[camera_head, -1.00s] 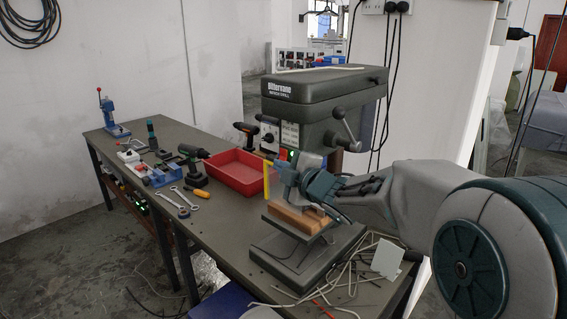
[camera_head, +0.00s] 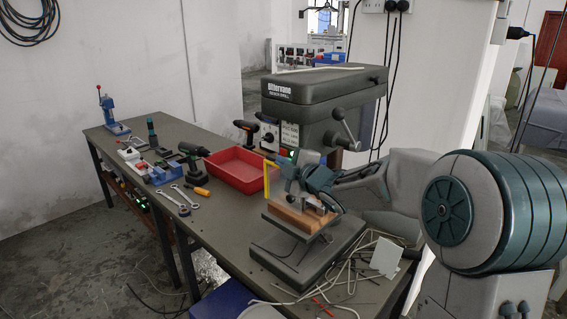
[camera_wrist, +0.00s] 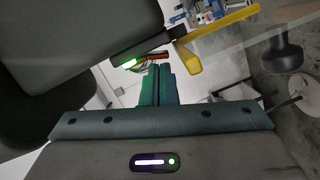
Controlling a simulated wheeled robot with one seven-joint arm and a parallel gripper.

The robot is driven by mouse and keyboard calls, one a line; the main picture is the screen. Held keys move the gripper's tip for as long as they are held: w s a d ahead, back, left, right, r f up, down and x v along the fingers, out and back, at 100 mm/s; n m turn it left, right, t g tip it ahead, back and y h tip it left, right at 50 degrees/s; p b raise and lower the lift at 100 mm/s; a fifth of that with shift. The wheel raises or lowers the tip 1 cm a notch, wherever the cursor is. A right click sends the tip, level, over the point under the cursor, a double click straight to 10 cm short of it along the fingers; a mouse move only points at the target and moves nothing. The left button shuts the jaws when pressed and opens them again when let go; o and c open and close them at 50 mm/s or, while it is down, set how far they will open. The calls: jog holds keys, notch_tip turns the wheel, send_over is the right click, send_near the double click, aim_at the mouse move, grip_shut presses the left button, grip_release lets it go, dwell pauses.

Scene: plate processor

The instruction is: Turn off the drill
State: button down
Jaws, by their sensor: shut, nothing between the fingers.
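The bench drill (camera_head: 318,88) is a dark grey machine on the workbench, with a label on its head. Contact cannot be told. A yellow bar (camera_head: 268,178) stands beside the gripper and shows in the wrist view (camera_wrist: 222,34).
A red tray (camera_head: 236,171), a cordless drill (camera_head: 192,155) and wrenches (camera_head: 180,200) lie to the left. Loose cables (camera_head: 345,275) cover the bench's front right.

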jog(key=shift+f, duration=0.1)
jog(key=n+b, duration=0.1)
jog(key=b, duration=0.2)
jog(key=shift+w+d+f+t, duration=0.1)
jog(key=shift+w+d+t, duration=0.1)
jog(key=shift+t, duration=0.1)
jog(key=shift+a, duration=0.1)
jog(key=s+d+b, duration=0.2)
jog(key=s+b, duration=0.1)
jog(key=s, duration=0.8)
jog(key=shift+s+d, duration=0.2)
